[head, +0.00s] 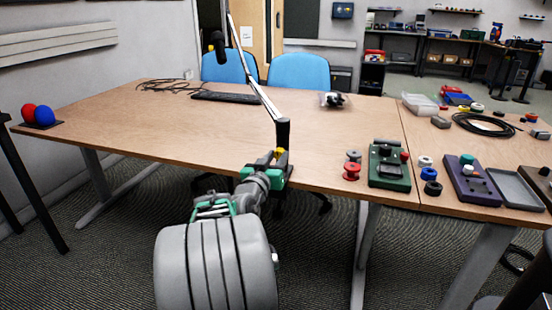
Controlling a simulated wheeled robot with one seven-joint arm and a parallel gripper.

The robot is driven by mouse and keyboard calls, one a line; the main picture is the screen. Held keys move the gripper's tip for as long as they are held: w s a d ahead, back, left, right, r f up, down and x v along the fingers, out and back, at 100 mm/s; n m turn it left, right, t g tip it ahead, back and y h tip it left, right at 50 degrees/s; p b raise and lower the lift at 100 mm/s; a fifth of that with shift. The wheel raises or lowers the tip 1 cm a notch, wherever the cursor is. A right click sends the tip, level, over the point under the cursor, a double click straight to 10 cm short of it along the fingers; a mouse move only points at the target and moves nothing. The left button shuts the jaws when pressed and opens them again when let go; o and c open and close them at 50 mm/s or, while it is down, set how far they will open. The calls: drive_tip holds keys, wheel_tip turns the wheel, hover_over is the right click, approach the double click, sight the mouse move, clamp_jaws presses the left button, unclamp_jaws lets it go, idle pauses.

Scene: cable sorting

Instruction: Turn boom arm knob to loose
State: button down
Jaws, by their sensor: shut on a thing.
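The boom arm (252,82) rises from a black clamp base (283,132) at the front edge of the table and leans up to the left, with a black microphone (218,42) hanging near its top. My gripper (279,154) is at the foot of this base and shut on the boom arm knob, of which a small yellow part shows by the fingertips. The knob is mostly hidden by the gripper, so its turn position cannot be told. My arm reaches up to it from below the table's front edge.
The wooden table (110,118) is mostly clear on the left, with red and blue balls (44,115) at its far left end. A black keyboard (226,97) lies behind the boom arm.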

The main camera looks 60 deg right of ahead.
drive_tip(key=shift+s+r+n, duration=0.1)
drive_tip(key=shift+n, duration=0.8)
drive_tip(key=c, duration=1.1)
unclamp_jaws()
drive_tip(key=shift+d, duration=0.1)
drive_tip(key=shift+o, duration=0.2)
drive_tip(key=a, duration=0.8)
drive_tip(key=shift+s+f+p, duration=0.2)
drive_tip(key=shift+s+p, duration=0.15)
drive_tip(key=shift+p, duration=0.1)
